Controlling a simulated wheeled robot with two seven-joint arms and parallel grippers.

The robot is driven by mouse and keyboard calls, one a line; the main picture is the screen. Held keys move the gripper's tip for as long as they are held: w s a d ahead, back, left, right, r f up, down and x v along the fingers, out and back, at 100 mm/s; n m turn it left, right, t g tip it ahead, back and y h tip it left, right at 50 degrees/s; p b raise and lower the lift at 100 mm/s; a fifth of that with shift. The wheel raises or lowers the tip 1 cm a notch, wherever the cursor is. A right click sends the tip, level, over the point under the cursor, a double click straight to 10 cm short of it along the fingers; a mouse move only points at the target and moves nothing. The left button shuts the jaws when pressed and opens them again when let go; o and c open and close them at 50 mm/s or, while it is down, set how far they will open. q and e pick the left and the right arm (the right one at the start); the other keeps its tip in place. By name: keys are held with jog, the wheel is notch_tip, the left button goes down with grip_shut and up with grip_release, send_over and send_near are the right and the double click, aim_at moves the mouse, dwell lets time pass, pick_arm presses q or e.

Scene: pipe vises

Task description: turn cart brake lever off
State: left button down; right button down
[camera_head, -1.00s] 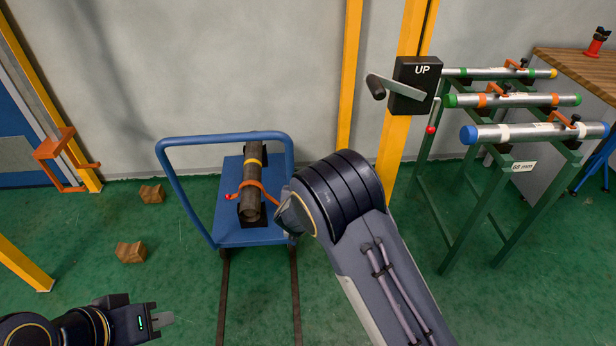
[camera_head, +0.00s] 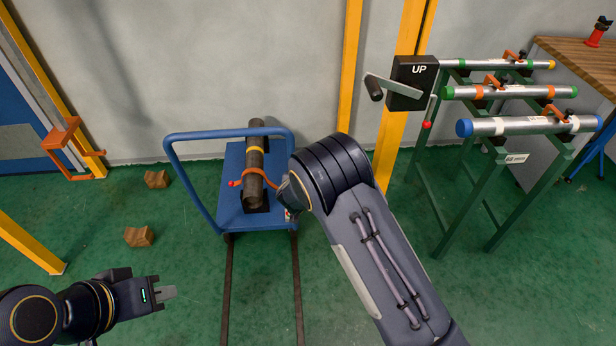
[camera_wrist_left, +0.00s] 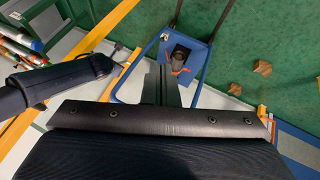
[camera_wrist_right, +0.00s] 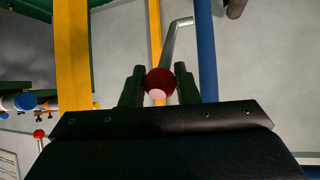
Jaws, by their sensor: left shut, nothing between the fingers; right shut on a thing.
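The blue cart (camera_head: 232,178) stands by the wall with a dark pipe (camera_head: 255,165) strapped on it; it also shows in the left wrist view (camera_wrist_left: 199,58). In the right wrist view, the brake lever (camera_wrist_right: 178,32) is a bent grey rod ending in a red ball knob (camera_wrist_right: 159,80). My right gripper (camera_wrist_right: 159,88) is shut on this knob, with one finger on each side. In the head view my right arm hides the knob and most of this gripper at the cart's right side. My left gripper (camera_head: 170,293) is shut and empty, above the floor at lower left.
A black box marked UP (camera_head: 412,82) with a crank is on a yellow post behind my right arm. A green rack (camera_head: 480,185) with several pipes stands at right. Two brown blocks (camera_head: 157,179) (camera_head: 139,236) lie left of the cart. Rails (camera_head: 229,285) run towards me from the cart.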

pick_arm(q)
jog(key=w+d+f+n+t, duration=0.25)
jog(key=w+n, duration=0.25)
jog(key=w, duration=1)
jog(key=w+d+f+n+t, duration=0.1)
jog(key=w+n+t, duration=0.3)
jog(key=w, duration=1.1)
jog(key=w+d+f+n+t, duration=0.2)
jog(key=w+d+f+n, duration=0.25)
jog(key=f, duration=0.35)
jog(key=w+d+f+n+t, duration=0.2)
jog(key=w+d+f+n, duration=0.1)
jog(key=d+f+n, duration=0.3)
jog(key=s+d+f+n+t+y, duration=0.1)
jog(key=s+d+f+n+t, duration=0.3)
jog(key=s+d+f+n, duration=0.7)
jog(key=a+r+x, duration=0.1)
jog(key=r+x, duration=0.1)
jog(key=x, duration=1)
jog(key=shift+n, duration=0.25)
